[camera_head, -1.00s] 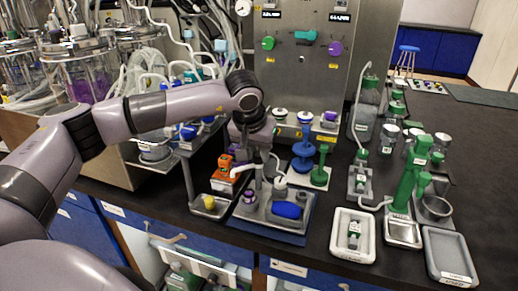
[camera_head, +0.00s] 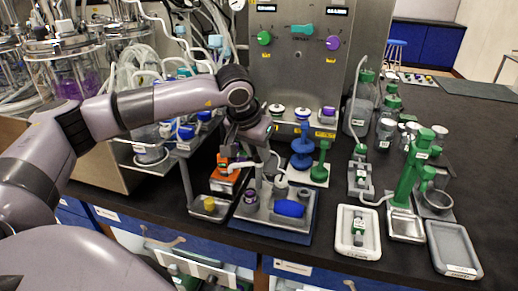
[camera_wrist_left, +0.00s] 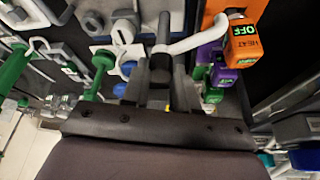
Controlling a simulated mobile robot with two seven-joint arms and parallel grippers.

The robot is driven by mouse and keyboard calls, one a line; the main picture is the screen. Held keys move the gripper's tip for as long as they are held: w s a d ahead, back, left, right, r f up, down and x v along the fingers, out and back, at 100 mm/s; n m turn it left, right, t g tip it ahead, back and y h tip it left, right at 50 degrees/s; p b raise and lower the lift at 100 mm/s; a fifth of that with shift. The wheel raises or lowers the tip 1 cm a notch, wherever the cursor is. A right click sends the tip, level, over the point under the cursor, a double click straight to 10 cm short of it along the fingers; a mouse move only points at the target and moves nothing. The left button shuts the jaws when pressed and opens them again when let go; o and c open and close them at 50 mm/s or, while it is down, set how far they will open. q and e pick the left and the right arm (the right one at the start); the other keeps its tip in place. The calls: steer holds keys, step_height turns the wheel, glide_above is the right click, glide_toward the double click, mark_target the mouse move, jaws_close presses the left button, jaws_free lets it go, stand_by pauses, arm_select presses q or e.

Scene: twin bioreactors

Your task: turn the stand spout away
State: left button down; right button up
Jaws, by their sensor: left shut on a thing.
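The stand spout is a thin white bent tube on an upright post; in the head view its white arm (camera_head: 240,165) points left, toward the orange heat block (camera_head: 226,184). In the left wrist view the spout (camera_wrist_left: 192,42) reaches right from between my fingertips and ends by the heat block (camera_wrist_left: 243,42), labelled HEAT and OFF. My left gripper (camera_head: 256,158) is over the post, pointing down. In the wrist view its fingers (camera_wrist_left: 161,75) are shut on the spout's hub, which they partly hide. My right gripper is not in view.
The stand's grey tray (camera_head: 262,216) also holds a blue piece (camera_head: 289,208) and a purple-capped vial (camera_head: 250,197). A small tray (camera_head: 196,211) with a yellow piece is to the left. Green and blue stands (camera_head: 320,172) are close on the right. A control panel (camera_head: 290,70) rises behind.

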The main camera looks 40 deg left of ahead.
arm_select(q)
steer(key=c, duration=0.9)
jaws_free()
steer(key=shift+o, duration=0.2)
steer(key=v, duration=0.7)
steer(key=shift+b, duration=0.3)
steer(key=shift+s, duration=0.1)
